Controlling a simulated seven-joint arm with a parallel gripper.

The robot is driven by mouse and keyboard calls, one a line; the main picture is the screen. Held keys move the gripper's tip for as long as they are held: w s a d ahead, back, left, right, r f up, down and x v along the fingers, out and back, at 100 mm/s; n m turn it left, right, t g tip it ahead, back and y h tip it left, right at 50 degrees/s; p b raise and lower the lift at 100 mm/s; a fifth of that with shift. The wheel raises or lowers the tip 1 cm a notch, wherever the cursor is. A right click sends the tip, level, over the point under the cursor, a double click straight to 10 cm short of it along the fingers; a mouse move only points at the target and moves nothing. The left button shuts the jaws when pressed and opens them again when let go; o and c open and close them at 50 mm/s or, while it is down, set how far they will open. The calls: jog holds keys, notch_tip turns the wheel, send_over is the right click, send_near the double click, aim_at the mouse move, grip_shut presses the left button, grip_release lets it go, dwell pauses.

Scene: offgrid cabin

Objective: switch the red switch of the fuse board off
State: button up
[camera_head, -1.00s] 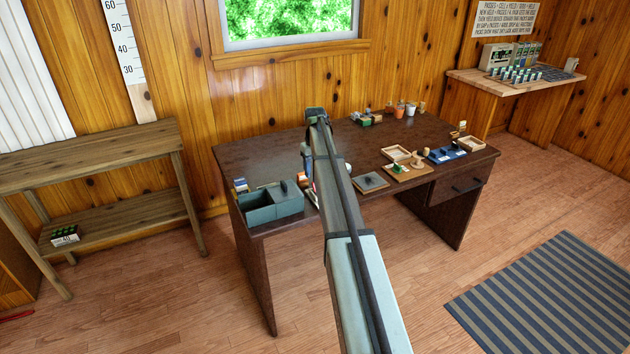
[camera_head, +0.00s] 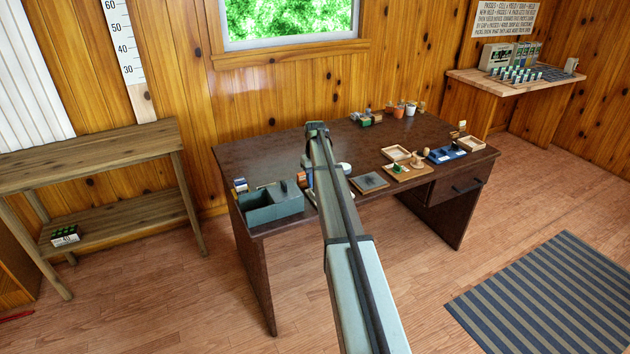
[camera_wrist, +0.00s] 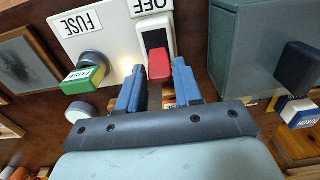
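The fuse board (camera_wrist: 108,35) is a pale panel at the top of the wrist view, with FUSE and OFF labels that read upside down. Its red switch (camera_wrist: 159,65) sticks out of a dark slot beside the OFF label. A green fuse with a grey round end (camera_wrist: 84,76) sits on the board to the left. My gripper (camera_wrist: 158,74) is open, its two blue fingers apart with the red switch's end in line with the gap between them. I cannot tell whether a finger touches it. In the head view my arm hides most of the board and gripper.
A grey-green bin (camera_head: 270,204) stands close beside the board; it also fills the wrist view's upper right. The dark desk (camera_head: 260,150) also holds a grey square plate (camera_head: 369,182), wooden trays (camera_head: 396,153) and small pots (camera_head: 410,108). The desk's back middle is clear.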

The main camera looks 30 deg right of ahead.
grip_shut()
jog(key=shift+s, duration=0.1)
jog(key=shift+s+r+t, duration=0.1)
jog(key=shift+s+t, duration=0.65)
jog(key=shift+t, duration=0.35)
jog(key=shift+s+t, duration=0.75)
jog(key=shift+t, duration=0.45)
jog(key=t, duration=0.1)
jog(key=s+t, duration=0.1)
jog(key=t, duration=0.1)
jog(key=shift+s+f, duration=0.1)
jog(key=shift+f, duration=0.15)
jog(key=shift+s+f+t, duration=0.2)
jog(key=shift+s+t, duration=0.05)
jog(key=shift+t, duration=0.75)
